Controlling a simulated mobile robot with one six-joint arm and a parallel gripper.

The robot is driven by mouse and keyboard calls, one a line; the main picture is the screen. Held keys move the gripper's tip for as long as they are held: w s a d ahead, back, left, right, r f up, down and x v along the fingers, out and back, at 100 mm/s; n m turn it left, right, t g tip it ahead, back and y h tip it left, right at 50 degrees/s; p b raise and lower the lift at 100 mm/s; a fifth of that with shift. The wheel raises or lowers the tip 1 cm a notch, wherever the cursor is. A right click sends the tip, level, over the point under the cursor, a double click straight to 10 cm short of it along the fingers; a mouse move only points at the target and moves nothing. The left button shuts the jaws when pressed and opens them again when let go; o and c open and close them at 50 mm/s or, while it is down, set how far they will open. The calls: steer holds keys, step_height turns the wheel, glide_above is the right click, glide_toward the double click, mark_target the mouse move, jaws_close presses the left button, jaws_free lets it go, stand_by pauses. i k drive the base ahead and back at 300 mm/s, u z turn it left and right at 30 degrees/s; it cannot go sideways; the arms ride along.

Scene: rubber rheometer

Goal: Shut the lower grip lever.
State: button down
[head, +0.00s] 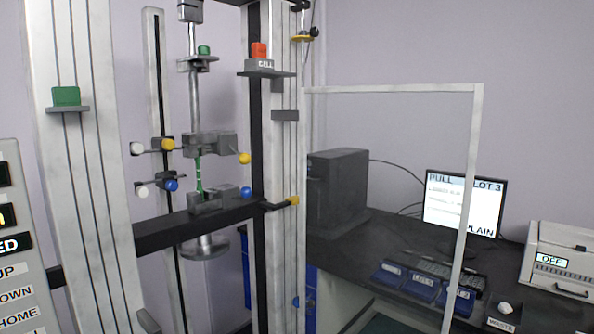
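The testing machine's lower grip (205,202) is a grey block on the black crossbar. A blue knob (246,192) shows at its right. A second blue knob (171,185) and a white knob (142,191) sit on a rod to its left. I cannot tell whether the lower grip's lever is open or shut. A thin green strip (199,176) stands upright between the lower grip and the upper grip (209,143). The upper grip has yellow knobs (245,158) on both sides. My gripper is not in view.
Upright columns (85,170) flank the grips, with a black crossbar (185,229) between them. A clear framed guard panel (475,150) stands open at the right. Behind it are a dark bench, blue bins (421,287), a monitor (462,205) and a white device (558,258).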

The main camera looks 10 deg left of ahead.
mark_target(246, 192)
steer(key=u, duration=0.2)
steer(key=i, duration=0.95)
steer(key=u, duration=0.6)
